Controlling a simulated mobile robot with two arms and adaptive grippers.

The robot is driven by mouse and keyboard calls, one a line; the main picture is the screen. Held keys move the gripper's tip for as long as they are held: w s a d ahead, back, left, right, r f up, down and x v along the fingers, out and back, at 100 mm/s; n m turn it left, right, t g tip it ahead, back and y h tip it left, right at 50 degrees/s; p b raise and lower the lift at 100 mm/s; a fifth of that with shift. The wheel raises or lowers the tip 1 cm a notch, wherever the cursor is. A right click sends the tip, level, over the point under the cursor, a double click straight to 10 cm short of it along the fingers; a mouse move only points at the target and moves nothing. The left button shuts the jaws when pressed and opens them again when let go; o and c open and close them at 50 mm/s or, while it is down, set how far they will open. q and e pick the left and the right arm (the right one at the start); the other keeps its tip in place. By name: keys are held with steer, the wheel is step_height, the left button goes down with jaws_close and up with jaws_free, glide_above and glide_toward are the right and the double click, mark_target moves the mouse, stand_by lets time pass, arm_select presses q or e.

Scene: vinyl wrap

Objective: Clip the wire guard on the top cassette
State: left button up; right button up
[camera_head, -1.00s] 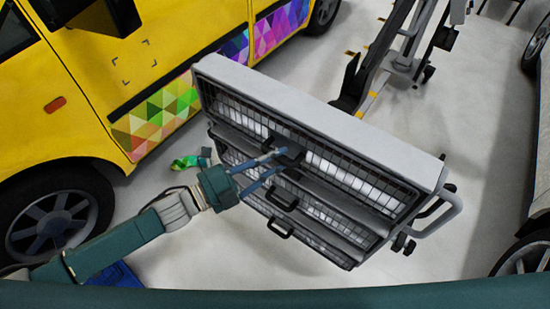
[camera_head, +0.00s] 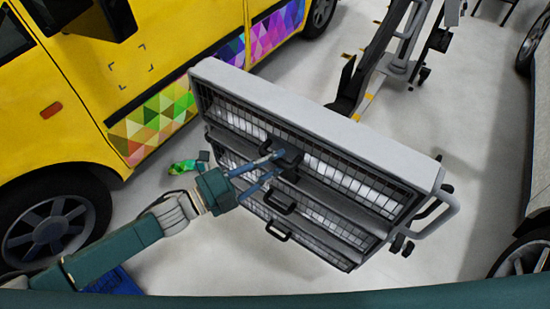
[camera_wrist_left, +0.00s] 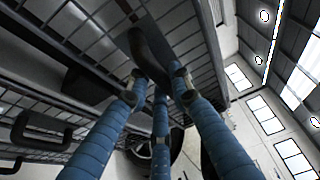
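The lamp head (camera_head: 320,115) is a tilted grey housing with several white tubes behind wire mesh. The top cassette's wire guard (camera_head: 345,180) runs along its upper front, with a black handle (camera_head: 290,158) near its middle. My left gripper (camera_head: 275,166) has its blue fingers spread apart at this handle. In the left wrist view, the fingertips (camera_wrist_left: 160,85) are around or beside the dark handle (camera_wrist_left: 147,50), under the mesh (camera_wrist_left: 195,50). Contact is unclear, and the guard's clip is too small to make out. My right gripper is not in view.
Two lower black handles (camera_head: 280,203) (camera_head: 279,232) sit just below the left fingers. A yellow van (camera_head: 75,90) with coloured triangle wrap stands at the left. The lamp's wheeled stand (camera_head: 385,60) is behind. Grey floor (camera_head: 225,255) is clear in front of the lamp.

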arm_select(q)
steer(key=o, duration=0.5)
steer(key=shift+w, duration=0.1)
